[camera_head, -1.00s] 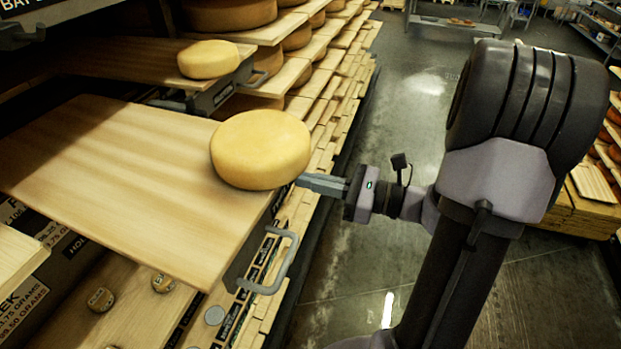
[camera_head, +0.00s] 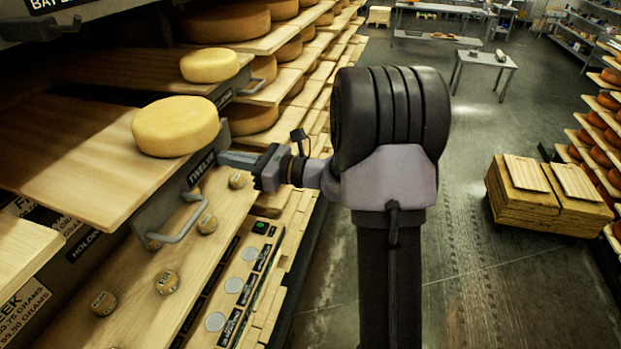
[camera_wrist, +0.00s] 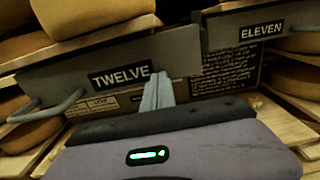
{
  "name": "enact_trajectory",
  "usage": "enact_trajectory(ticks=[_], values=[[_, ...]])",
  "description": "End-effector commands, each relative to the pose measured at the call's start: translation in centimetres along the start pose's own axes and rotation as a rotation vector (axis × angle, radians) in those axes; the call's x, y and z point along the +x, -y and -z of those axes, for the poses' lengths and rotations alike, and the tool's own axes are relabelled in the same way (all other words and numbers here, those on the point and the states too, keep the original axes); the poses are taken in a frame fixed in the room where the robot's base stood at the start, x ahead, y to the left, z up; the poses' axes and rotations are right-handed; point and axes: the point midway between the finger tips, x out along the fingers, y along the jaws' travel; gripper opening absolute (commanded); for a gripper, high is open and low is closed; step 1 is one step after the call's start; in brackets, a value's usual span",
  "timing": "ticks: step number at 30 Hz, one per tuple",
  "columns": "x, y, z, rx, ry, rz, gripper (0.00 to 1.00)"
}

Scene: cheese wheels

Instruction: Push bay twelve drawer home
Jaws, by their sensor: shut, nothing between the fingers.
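The bay twelve drawer is a pale wooden board (camera_head: 70,165) with a grey front plate marked TWELVE (camera_head: 200,170) and a bar handle (camera_head: 184,224). A yellow cheese wheel (camera_head: 175,126) sits on it near the front. In the wrist view the same plate (camera_wrist: 75,77) and part of its handle (camera_wrist: 45,108) show at left. My gripper (camera_head: 222,158) is shut and empty, its tips at the plate beside the TWELVE label. The wrist view shows the closed fingers (camera_wrist: 157,92) overlapping the plate just right of the label; exact contact cannot be told.
Beyond lies a drawer with a smaller wheel (camera_head: 209,65); the wrist view shows a plate marked ELEVEN (camera_wrist: 262,32). A wooden ledge (camera_head: 130,275) with several small discs lies below. The aisle floor (camera_head: 480,270) is clear up to a stack of boards (camera_head: 550,195).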

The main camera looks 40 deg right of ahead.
Motion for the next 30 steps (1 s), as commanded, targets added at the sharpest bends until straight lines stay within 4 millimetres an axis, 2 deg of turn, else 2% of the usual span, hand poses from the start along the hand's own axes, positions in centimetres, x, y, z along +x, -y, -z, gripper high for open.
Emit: enact_trajectory(ticks=[1, 6, 15, 21, 30], values=[[1.4, -0.1, 0.1, -0.002, 0.000, -0.005, 0.00], [5.4, -0.1, 0.1, -0.002, 0.000, -0.004, 0.00], [10.2, 0.0, 0.1, -0.001, 0.000, -0.001, 0.00], [11.6, 0.0, 0.0, -0.001, -0.001, 0.000, 0.00], [12.0, 0.0, -0.1, -0.002, 0.002, 0.000, 0.00]])
